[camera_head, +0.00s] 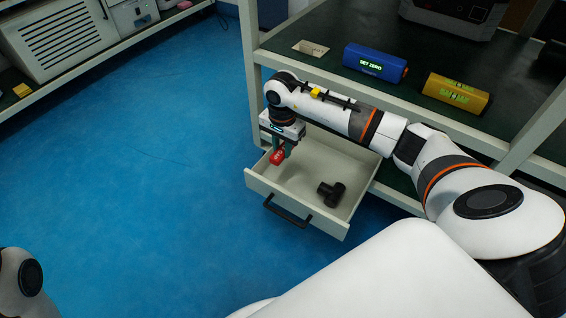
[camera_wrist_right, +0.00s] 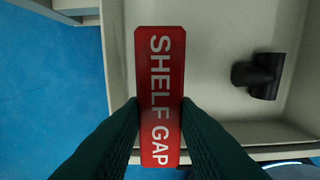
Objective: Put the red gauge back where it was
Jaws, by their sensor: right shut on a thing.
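The red gauge (camera_head: 277,157) is a flat red bar held over the open drawer (camera_head: 292,211). In the right wrist view the red gauge (camera_wrist_right: 160,75) reads "SHELF GAP" and runs lengthwise between the fingers. My right gripper (camera_head: 281,147) is shut on it, and its dark fingertips also show in the right wrist view (camera_wrist_right: 160,118). The gauge is over the left part of the drawer; I cannot tell whether it touches the drawer floor. Of my left arm only a white part shows at the lower left; its gripper is out of view.
A black T-shaped fitting (camera_head: 331,193) lies in the drawer's right part. On the shelf above stand a blue "SET ZERO" block (camera_head: 374,63), a yellow block (camera_head: 456,93) and a small card (camera_head: 310,48). The blue floor (camera_head: 130,170) to the left is clear.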

